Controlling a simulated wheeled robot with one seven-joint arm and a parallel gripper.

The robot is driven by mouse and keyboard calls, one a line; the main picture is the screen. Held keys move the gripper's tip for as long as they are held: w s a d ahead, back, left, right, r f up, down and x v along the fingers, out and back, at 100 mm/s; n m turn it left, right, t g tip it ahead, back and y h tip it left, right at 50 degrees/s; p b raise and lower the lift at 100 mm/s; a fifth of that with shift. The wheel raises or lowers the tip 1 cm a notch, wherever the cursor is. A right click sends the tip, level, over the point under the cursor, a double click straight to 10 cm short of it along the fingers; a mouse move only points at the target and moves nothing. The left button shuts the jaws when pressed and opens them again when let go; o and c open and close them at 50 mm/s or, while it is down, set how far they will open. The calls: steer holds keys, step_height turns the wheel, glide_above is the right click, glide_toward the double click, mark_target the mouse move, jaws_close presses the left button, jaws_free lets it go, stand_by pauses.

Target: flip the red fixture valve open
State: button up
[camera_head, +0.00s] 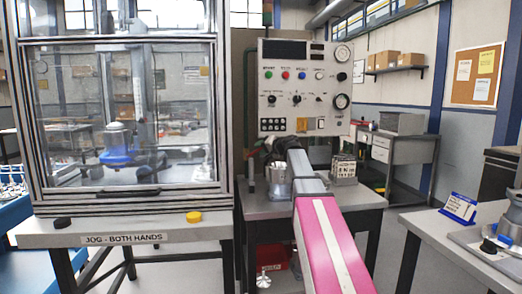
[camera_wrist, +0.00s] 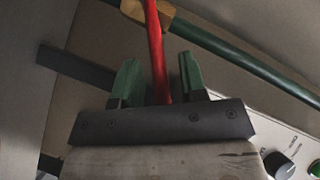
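The red valve handle (camera_wrist: 156,50) is a long narrow lever in the wrist view. It runs down from a brass valve body (camera_wrist: 148,11) at the top edge and stands across the line of the green pipe (camera_wrist: 235,57). My gripper (camera_wrist: 158,76) is open, its two green fingers on either side of the lever. Gaps show between the lever and both fingers. The lever's lower end is hidden behind the dark gripper body. In the head view my arm reaches toward the left side of the control panel; I cannot make out the red handle there.
The control panel (camera_head: 305,78) with knobs and gauges stands close to the right of my gripper; its knobs (camera_wrist: 279,164) show in the wrist view. A glazed enclosure (camera_head: 60,110) stands at the left. Below the panel is a small table (camera_head: 352,199) bearing a metal housing (camera_head: 279,180).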

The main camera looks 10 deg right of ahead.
steer(key=shift+w+a, duration=0.1)
steer(key=shift+c, duration=0.3)
jaws_close()
steer(key=shift+a+r, duration=0.1)
steer(key=shift+a+r+n+g+h, duration=0.4)
steer(key=shift+a+r+n+h, duration=0.1)
steer(key=shift+r+n+h, duration=0.25)
steer(key=shift+a+r+n+g+h, duration=0.3)
steer(key=shift+a+r+n+h, duration=0.2)
steer(key=shift+a+n+h, duration=0.35)
steer(key=a+h, duration=0.1)
steer(key=n+h, duration=0.1)
steer(key=shift+a+r+n+g+h, duration=0.3)
steer(key=shift+a+r+h, duration=0.1)
steer(key=shift+a+n+h, duration=0.6)
steer(key=shift+a+h, duration=0.25)
steer(key=shift+h, duration=0.15)
